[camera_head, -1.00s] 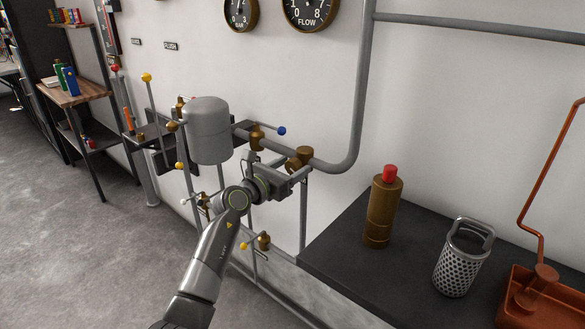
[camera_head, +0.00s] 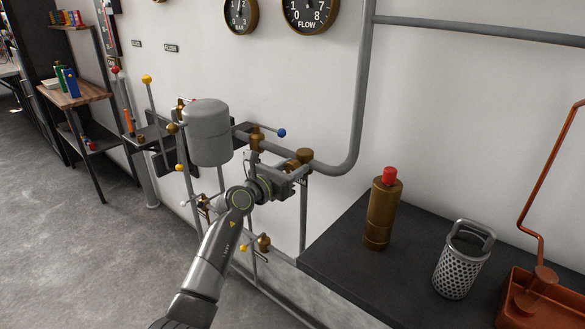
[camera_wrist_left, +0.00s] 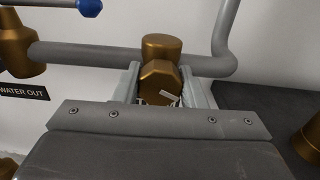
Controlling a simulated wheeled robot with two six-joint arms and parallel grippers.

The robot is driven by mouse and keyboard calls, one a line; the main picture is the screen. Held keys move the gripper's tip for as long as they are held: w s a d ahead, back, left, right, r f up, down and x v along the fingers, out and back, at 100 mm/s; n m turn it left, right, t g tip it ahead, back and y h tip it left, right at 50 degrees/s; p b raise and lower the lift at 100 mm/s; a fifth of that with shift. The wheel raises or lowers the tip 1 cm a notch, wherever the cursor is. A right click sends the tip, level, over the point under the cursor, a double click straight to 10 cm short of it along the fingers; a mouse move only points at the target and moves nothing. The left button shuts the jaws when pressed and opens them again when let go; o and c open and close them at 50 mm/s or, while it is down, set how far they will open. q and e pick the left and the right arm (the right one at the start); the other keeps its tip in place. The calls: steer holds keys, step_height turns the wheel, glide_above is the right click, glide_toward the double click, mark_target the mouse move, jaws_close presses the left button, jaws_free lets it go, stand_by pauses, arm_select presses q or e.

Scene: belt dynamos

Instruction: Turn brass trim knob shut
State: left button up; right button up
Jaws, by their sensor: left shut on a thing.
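The brass trim knob (camera_wrist_left: 158,84) is a faceted brass piece on a brass valve body (camera_wrist_left: 162,46) on the grey pipe. In the left wrist view it sits between the two fingers of my left gripper (camera_wrist_left: 161,92), which is shut on it. In the head view my left gripper (camera_head: 295,174) reaches the brass valve (camera_head: 304,156) at the pipe's bend, and mostly hides the knob. A partly covered label shows just below the valve. My right gripper is not in view.
A grey tank (camera_head: 208,132) stands left of the gripper, and a blue-tipped lever (camera_head: 281,133) is close behind it. A dark bench (camera_head: 335,255) at right holds a brass bottle (camera_head: 382,210), a perforated metal basket (camera_head: 461,262) and a copper-red tray (camera_head: 550,300).

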arm_select(q)
steer(key=shift+r+n+p, duration=0.1)
steer(key=shift+n+p, duration=0.2)
steer(key=shift+p, duration=0.05)
steer(key=shift+n+p, duration=0.3)
steer(key=shift+p, duration=0.1)
steer(key=o, duration=1)
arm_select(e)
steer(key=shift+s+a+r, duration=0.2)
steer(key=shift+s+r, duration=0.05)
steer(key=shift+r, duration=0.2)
arm_select(q)
steer(key=shift+a, duration=0.1)
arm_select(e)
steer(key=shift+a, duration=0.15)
